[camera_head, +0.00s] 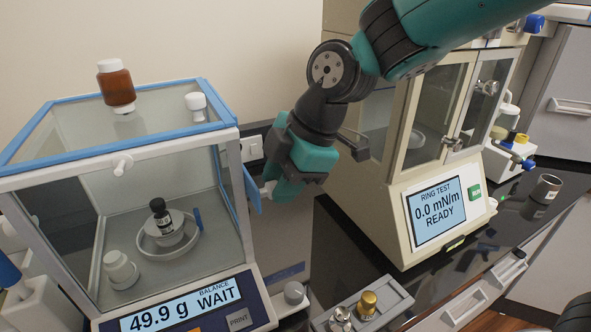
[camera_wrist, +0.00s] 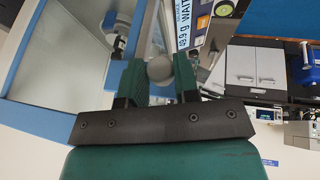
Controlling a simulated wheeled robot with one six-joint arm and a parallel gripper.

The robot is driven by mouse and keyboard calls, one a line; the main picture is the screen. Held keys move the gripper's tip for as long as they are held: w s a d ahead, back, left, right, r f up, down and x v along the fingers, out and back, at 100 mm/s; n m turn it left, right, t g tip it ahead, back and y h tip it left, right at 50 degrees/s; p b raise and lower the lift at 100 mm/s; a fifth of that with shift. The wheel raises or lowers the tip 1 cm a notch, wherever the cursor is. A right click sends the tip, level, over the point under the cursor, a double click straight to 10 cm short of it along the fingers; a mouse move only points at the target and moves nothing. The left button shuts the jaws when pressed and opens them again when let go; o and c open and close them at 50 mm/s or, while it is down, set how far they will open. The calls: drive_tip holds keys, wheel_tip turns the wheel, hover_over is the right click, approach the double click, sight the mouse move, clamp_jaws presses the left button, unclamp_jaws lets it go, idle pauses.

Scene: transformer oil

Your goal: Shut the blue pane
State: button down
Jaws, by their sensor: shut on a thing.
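The balance (camera_head: 180,318) has a clear chamber with a blue-framed top and a blue-edged side pane (camera_head: 252,190) on its right. Part of that pane's blue edge sticks out to the right of the front post. My gripper (camera_head: 268,189) is at this side pane, shut on a pale round knob (camera_wrist: 159,68), which sits between both fingers in the wrist view. The wrist view also shows blue framing (camera_wrist: 32,45) around a grey clear panel. The fingers hide part of the knob in the head view. How far the pane stands open is hard to tell.
A brown bottle (camera_head: 117,86) stands on the balance top near a white knob (camera_head: 195,102). Inside, a black-capped vial (camera_head: 159,212) stands on the pan. The ring tester (camera_head: 436,212) is close on the right. A grey block with weights (camera_head: 368,302) lies in front.

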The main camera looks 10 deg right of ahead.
drive_tip(key=c, duration=0.8)
unclamp_jaws()
drive_tip(key=shift+w, duration=0.1)
drive_tip(key=shift+c, duration=0.2)
drive_tip(key=v, duration=1.7)
drive_tip(key=shift+r, duration=0.2)
drive_tip(key=s+f+m+g, duration=0.1)
drive_tip(key=s+f+m, duration=1.3)
drive_tip(key=shift+d+f+h, duration=0.15)
drive_tip(key=shift+f+h, duration=0.15)
drive_tip(key=shift+h, duration=0.1)
